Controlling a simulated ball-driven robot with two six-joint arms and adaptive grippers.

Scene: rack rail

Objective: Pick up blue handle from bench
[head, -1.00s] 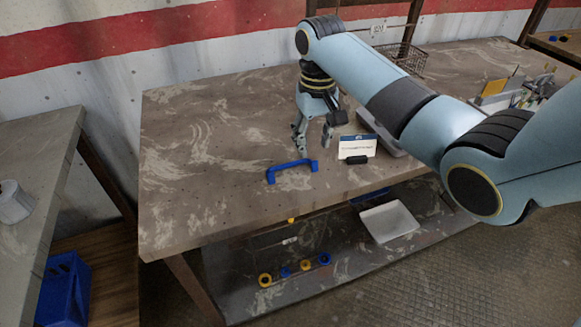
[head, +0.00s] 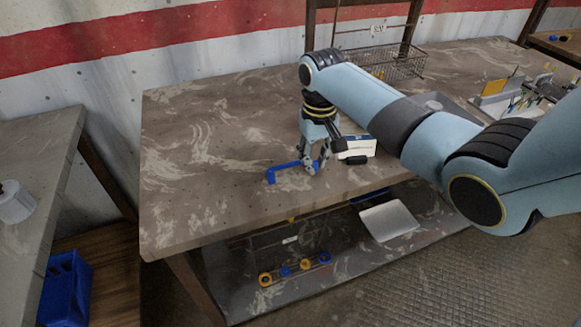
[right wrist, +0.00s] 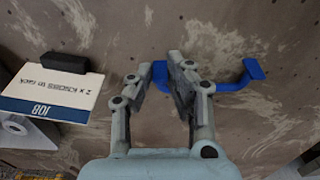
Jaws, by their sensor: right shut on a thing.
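The blue handle (head: 283,167) lies on the brown bench (head: 200,200) near its front edge. In the head view my right gripper (head: 313,168) is down at the handle's right end, with its fingers around that end. In the right wrist view the handle (right wrist: 232,86) runs to the right from between the fingers of my right gripper (right wrist: 166,72). The fingers are shut on its near end and cover part of it. The handle appears to rest on the bench still. My left gripper is not in view.
The bench left of the handle is clear.

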